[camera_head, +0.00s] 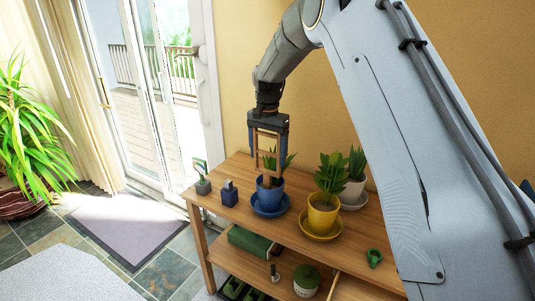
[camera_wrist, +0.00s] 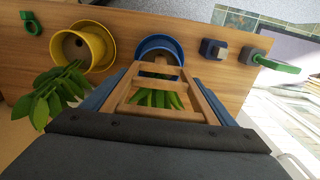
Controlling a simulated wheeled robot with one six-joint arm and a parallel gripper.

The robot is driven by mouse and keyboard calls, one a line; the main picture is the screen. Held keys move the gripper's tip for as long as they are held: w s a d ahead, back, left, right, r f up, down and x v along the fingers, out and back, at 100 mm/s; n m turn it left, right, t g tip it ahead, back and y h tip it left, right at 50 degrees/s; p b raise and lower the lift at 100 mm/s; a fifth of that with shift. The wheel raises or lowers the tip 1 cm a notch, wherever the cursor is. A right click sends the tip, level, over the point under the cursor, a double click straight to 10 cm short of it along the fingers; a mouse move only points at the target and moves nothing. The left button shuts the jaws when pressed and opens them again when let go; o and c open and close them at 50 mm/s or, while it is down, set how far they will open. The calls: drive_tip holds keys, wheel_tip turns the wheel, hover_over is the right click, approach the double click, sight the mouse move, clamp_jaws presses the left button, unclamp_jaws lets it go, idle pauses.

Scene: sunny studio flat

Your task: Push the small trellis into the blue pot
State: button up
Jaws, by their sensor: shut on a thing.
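The blue pot (camera_head: 269,194) stands on its blue saucer (camera_head: 283,208) on the wooden bench, with a green plant in it. My gripper (camera_head: 268,145) is above the blue pot and shut on the small wooden trellis (camera_head: 266,158). The trellis is upright in the head view, and its lower end is close to the pot's rim and leaves. In the wrist view the trellis (camera_wrist: 157,92) reaches toward the blue pot (camera_wrist: 160,45), with green leaves showing between its bars. I cannot tell whether its legs are in the soil.
A yellow pot (camera_head: 322,218) with a plant stands right of the blue pot, and a white pot (camera_head: 352,192) behind it. A small dark blue object (camera_head: 229,193), a grey-based item (camera_head: 203,186) and a green ring-shaped thing (camera_head: 374,258) are also on the bench (camera_head: 222,210).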

sight(268, 136)
drive_tip(key=shift+s+f, duration=0.1)
drive_tip(key=shift+f, duration=0.75)
idle(1.4)
drive_tip(key=o, duration=1.1)
drive_tip(key=shift+r, duration=0.25)
drive_tip(key=shift+r+p, duration=1.5)
drive_tip(key=shift+r, duration=1.9)
drive_tip(key=s+d+f+n+b, duration=0.2)
drive_tip(key=s+d+f, duration=0.1)
drive_tip(key=s, duration=0.8)
drive_tip(key=s+d+f+n+t+b, duration=0.1)
drive_tip(key=s+d+f+n+b, duration=0.1)
drive_tip(key=s+d, duration=0.4)
drive_tip(key=s+d+f+n+b, duration=0.2)
drive_tip(key=s+d+f, duration=0.2)
drive_tip(key=s, duration=1.2)
drive_tip(key=shift+s+d+f+n, duration=0.2)
drive_tip(key=shift+s+d+n, duration=0.2)
drive_tip(key=shift+d, duration=0.05)
